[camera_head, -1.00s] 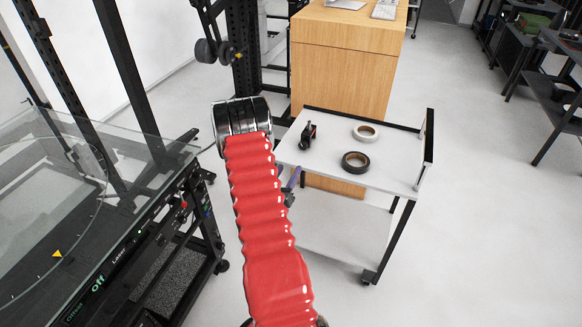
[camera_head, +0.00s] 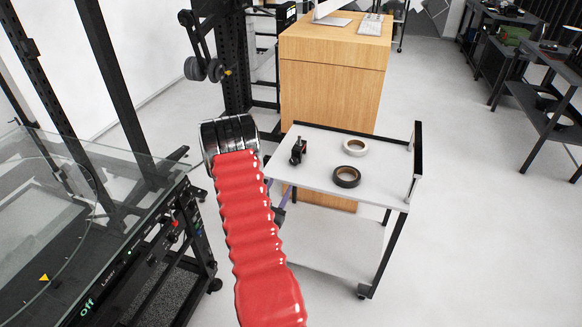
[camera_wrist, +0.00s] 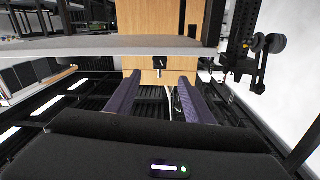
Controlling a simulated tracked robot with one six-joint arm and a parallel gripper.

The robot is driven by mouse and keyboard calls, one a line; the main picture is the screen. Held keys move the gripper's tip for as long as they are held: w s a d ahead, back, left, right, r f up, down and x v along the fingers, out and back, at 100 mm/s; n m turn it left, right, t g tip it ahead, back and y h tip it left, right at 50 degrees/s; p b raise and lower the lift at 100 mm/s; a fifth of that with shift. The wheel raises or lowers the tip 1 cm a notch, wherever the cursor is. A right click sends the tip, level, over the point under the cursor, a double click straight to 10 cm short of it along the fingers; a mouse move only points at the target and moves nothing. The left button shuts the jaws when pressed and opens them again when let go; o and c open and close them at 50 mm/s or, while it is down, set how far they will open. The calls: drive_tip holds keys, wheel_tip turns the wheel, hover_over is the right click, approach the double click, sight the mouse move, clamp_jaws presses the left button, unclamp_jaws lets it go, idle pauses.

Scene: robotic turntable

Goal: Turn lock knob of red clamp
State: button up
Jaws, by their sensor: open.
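A small black clamp-like object with a little red (camera_head: 298,150) stands on the left part of the white cart top (camera_head: 325,180) in the head view. I take it to be the red clamp; its lock knob is too small to make out. My gripper shows in the wrist view (camera_wrist: 160,76) as two purple fingers spread apart with nothing between them. In the head view, my red-sleeved arm hides most of it, left of the cart. A small dark part with a metal piece (camera_wrist: 160,63) shows beyond the fingertips in the wrist view; I cannot tell whether it belongs to the clamp.
A white tape roll (camera_head: 356,147) and a dark tape roll (camera_head: 346,176) lie on the cart, right of the clamp. A wooden cabinet (camera_head: 330,85) stands behind. A glass-topped machine (camera_head: 70,200) fills the left. Floor right of the cart is clear.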

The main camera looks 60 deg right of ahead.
sight(293, 162)
drive_tip(key=shift+d, duration=0.15)
drive_tip(key=d, duration=0.4)
drive_tip(key=w+d, duration=0.1)
drive_tip(key=d, duration=0.8)
drive_tip(key=shift+w+d, duration=0.25)
drive_tip(key=shift+w, duration=0.05)
drive_tip(key=c, duration=1.1)
